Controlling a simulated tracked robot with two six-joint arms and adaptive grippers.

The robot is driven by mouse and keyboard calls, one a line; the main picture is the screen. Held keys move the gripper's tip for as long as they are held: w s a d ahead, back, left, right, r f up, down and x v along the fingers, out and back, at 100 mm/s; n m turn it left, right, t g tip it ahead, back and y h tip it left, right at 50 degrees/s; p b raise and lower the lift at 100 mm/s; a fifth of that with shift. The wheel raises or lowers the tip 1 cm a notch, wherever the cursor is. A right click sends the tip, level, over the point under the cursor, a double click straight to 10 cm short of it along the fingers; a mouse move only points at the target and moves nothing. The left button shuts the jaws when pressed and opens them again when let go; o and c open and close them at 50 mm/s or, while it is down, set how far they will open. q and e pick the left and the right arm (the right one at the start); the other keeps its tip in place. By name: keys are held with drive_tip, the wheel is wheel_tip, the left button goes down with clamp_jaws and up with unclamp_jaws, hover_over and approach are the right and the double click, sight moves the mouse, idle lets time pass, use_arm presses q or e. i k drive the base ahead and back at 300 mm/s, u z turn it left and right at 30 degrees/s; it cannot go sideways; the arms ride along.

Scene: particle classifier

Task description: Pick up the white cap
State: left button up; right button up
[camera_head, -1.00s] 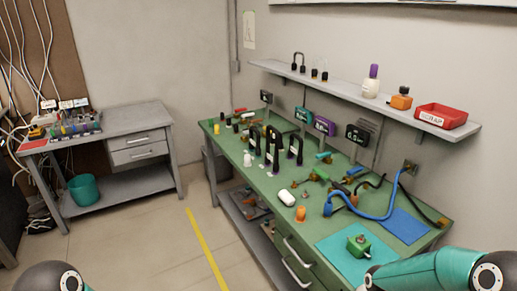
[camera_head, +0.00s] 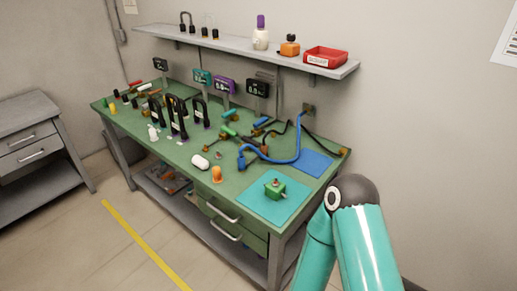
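A white rounded piece (camera_head: 200,161) lies on the green workbench (camera_head: 170,168), near its front edge. A smaller white piece (camera_head: 153,132) stands further left on the bench. Both are small, and I cannot tell for sure which is the white cap. My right arm shows at the lower right, its elbow raised beside the bench's right end. Its gripper is outside the picture. My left arm and gripper are not in view.
Black arched parts (camera_head: 172,115) crowd the bench's left half. An orange piece (camera_head: 216,174) sits right of the white rounded piece. A green block (camera_head: 274,188) is on a teal mat (camera_head: 262,208). A shelf (camera_head: 230,45) overhangs the back with a red tray (camera_head: 325,57).

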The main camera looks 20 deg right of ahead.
sight(152, 131)
drive_tip(key=k, duration=0.55)
drive_tip(key=u, duration=0.65)
drive_tip(key=i, duration=1.2)
drive_tip(key=u, duration=0.6)
drive_tip(key=i, duration=1.4)
drive_tip(key=z, duration=0.95)
drive_tip(key=i, duration=0.95)
drive_tip(key=z, duration=0.65)
drive_tip(key=k, duration=0.85)
